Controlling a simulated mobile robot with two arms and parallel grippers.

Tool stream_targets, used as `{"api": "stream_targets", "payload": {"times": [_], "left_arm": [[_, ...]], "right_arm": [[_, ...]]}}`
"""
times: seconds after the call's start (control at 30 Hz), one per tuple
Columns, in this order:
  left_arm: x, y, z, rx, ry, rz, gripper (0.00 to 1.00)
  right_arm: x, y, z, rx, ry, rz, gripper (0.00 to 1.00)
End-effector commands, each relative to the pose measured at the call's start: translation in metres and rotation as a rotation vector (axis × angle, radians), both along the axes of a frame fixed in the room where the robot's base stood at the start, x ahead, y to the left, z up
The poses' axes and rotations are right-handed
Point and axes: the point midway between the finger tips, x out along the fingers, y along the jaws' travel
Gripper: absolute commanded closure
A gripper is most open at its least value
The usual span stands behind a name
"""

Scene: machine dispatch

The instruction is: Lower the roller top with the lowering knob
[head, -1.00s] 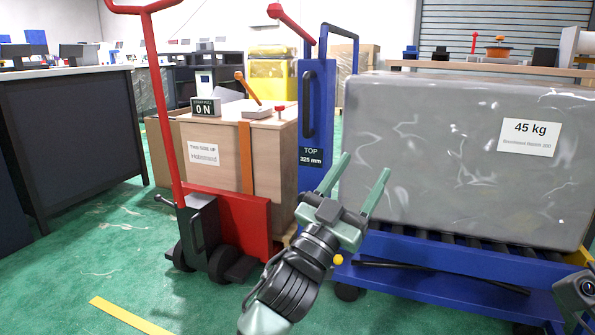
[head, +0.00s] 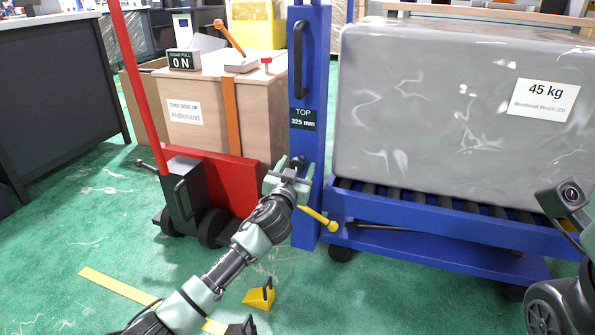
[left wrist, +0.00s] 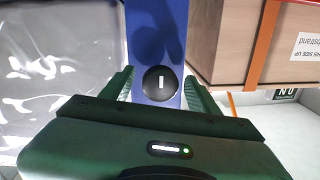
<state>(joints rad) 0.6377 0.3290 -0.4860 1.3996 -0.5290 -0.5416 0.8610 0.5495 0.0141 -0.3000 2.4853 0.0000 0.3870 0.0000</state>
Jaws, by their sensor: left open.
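The lowering knob is a round black knob with a white mark (left wrist: 160,83) on the blue post (left wrist: 157,30). It partly shows in the head view (head: 298,161), low on the post below the "TOP 325 mm" plate (head: 303,118). My left gripper (head: 291,172) is open at the knob. In the left wrist view the fingers stand on either side of the knob, with gaps visible; I cannot tell whether they reach around it. The blue roller top (head: 440,213) bears a grey wrapped block (head: 430,110) labelled 45 kg. My right gripper's fingers are out of view.
A yellow lever (head: 318,217) sticks out beside the post's lower part. A yellow wedge-like piece (head: 260,297) is on the green floor. A red hand truck (head: 230,180) and a wooden crate (head: 200,115) stand to the left. Open floor lies at lower left.

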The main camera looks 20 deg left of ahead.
Motion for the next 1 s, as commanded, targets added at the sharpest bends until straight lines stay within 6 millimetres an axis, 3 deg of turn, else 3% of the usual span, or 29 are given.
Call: {"api": "stream_targets", "payload": {"times": [0.37, 0.6, 1.0], "left_arm": [[0.0081, 0.0003, 0.0012, -0.001, -0.001, -0.001, 0.39], [0.0079, 0.0002, 0.0012, -0.001, -0.001, -0.001, 1.0], [0.0077, 0.0004, 0.001, 0.076, -0.002, -0.001, 1.0]], "right_arm": [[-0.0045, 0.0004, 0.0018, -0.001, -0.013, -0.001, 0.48], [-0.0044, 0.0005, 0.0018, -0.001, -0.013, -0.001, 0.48], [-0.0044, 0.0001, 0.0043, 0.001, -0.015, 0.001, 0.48]]}}
